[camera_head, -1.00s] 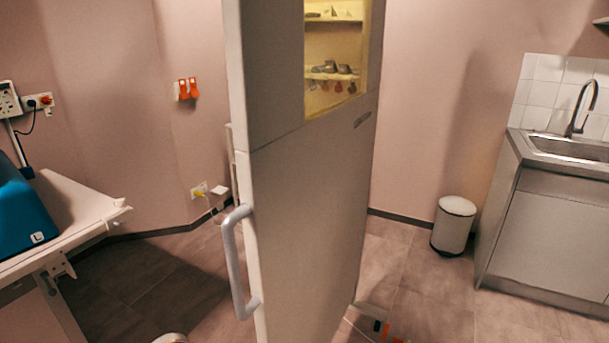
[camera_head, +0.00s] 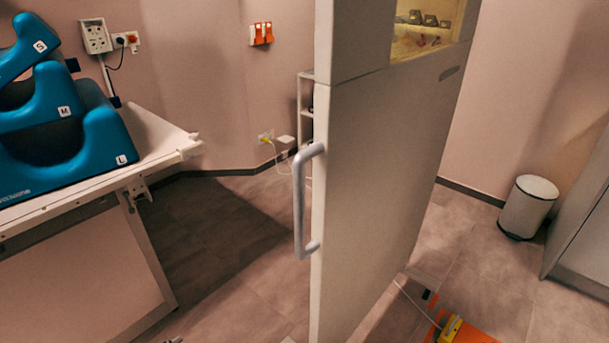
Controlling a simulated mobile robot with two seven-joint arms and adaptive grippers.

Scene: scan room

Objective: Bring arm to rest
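Neither of my grippers shows in the head view. No arm can be clearly made out in it; a small pale shape at the bottom edge, left of the door, is too cut off to tell. A tall grey door panel (camera_head: 375,190) stands upright in the middle, with a curved grey handle (camera_head: 299,205) on its left edge. Nothing touches the handle.
A white table (camera_head: 160,150) at the left carries blue padded supports (camera_head: 70,150) marked S, M and L. A white bin (camera_head: 527,207) stands at the right beside a grey cabinet (camera_head: 585,225). A yellow item (camera_head: 450,329) lies on an orange surface (camera_head: 474,336). Open floor lies left of the door.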

